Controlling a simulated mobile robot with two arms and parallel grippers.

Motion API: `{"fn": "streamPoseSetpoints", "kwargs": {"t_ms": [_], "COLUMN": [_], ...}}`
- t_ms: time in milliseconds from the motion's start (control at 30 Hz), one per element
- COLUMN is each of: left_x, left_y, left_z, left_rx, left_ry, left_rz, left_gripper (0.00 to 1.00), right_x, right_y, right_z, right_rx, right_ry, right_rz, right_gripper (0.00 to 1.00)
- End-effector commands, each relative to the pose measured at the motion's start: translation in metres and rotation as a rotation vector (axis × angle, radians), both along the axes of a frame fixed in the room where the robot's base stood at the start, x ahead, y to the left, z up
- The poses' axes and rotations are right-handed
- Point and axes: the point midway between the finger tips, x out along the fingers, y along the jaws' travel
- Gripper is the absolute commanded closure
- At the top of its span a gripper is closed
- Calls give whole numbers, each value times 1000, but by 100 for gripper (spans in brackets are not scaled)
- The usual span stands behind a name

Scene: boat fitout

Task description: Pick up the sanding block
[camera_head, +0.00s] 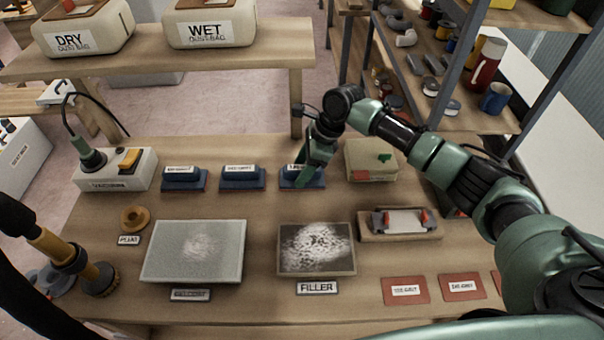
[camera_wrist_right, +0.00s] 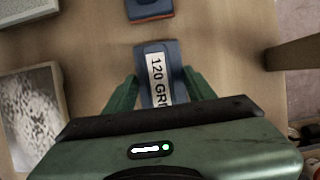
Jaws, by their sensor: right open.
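A blue sanding block (camera_head: 288,182) with a white label stands at the right end of a row of three on the workbench. In the right wrist view this block (camera_wrist_right: 152,50) reads "120 GRI", the rest hidden by my gripper body. My right gripper (camera_head: 306,174) is over it, open. In the right wrist view the green fingers of my right gripper (camera_wrist_right: 158,88) stand on either side of the block, and I cannot tell whether they touch it. Two similar blocks, the middle one (camera_head: 243,178) and the left one (camera_head: 184,180), stand to its left.
A box (camera_head: 371,160) stands just right of the block. In front are a pale panel (camera_head: 194,251), a filler panel (camera_head: 316,262), and a wooden tool (camera_head: 400,223). A vacuum unit (camera_head: 116,170) stands at the left. A shelf rack (camera_head: 440,60) rises behind.

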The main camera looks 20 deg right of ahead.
Motion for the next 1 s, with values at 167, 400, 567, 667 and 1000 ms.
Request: {"fn": "streamPoseSetpoints", "kwargs": {"t_ms": [167,400,567,667,1000], "left_x": [-1,-1,-1,-1,-1], "left_y": [0,0,0,0,-1], "left_z": [2,2,2,1,12], "left_rx": [0,0,0,0,-1], "left_ry": [1,2,2,2,1], "left_rz": [0,-1,-1,-2,-2], "left_gripper": [64,64,64,64,64], "right_x": [0,0,0,0,1], "right_y": [0,0,0,0,-5], "right_z": [-1,-1,-1,-2,15], "right_rx": [0,-1,-1,-1,0], "right_ry": [0,1,0,0,2], "right_rz": [-1,-1,0,0,-1], "right_gripper": [51,100,100,100,100]}}
